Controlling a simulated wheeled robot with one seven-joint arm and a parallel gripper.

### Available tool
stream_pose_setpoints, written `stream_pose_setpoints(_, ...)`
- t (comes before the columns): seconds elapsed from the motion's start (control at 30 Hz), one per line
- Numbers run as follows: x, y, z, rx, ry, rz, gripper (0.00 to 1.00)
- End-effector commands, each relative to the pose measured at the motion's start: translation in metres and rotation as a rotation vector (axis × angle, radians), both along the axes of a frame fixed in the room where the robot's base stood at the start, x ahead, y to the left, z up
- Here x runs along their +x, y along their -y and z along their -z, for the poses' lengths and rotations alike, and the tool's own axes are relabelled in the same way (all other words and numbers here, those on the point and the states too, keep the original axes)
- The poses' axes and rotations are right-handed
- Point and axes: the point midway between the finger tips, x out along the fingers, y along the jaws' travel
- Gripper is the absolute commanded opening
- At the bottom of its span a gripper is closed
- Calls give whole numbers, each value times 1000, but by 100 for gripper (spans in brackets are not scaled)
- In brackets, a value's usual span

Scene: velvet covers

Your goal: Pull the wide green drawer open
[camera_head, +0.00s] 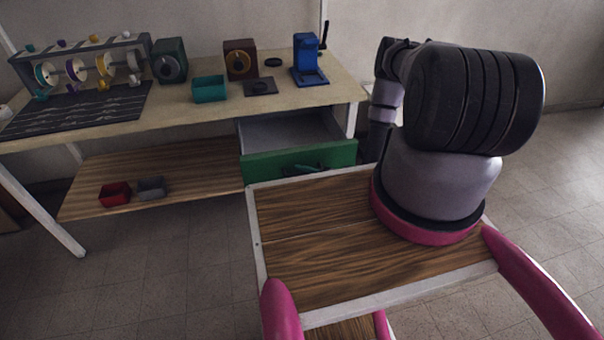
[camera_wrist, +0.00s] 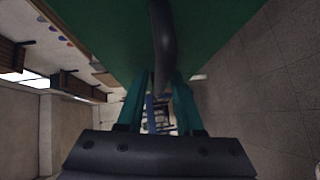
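The wide green drawer (camera_head: 330,155) is under the right part of the table in the head view. It stands open, with its grey inside (camera_head: 285,130) showing behind the green front. The green front also fills the top of the wrist view (camera_wrist: 105,35). A dark bar handle (camera_wrist: 162,45) crosses that front. My gripper (camera_wrist: 160,80) has its two teal fingers on either side of the handle, apparently shut on it. In the head view, the fingers (camera_head: 307,168) show small and dark at the handle, partly hidden.
On the tabletop (camera_head: 190,110) stand a teal bin (camera_head: 209,89), a blue device (camera_head: 307,60), a brown box (camera_head: 240,60), a dark green box (camera_head: 169,60) and a spool rack (camera_head: 85,65). A red bin (camera_head: 115,194) and a grey bin (camera_head: 151,188) sit on the lower shelf (camera_head: 190,170).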

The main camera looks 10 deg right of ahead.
Motion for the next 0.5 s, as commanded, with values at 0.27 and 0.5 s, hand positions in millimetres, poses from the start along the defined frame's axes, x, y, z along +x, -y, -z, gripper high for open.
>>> stream_pose_setpoints(0.27,0,0,0,1,1,-1,47)
stream_pose_setpoints(0.5,-12,13,-3,1,-1,2,47)
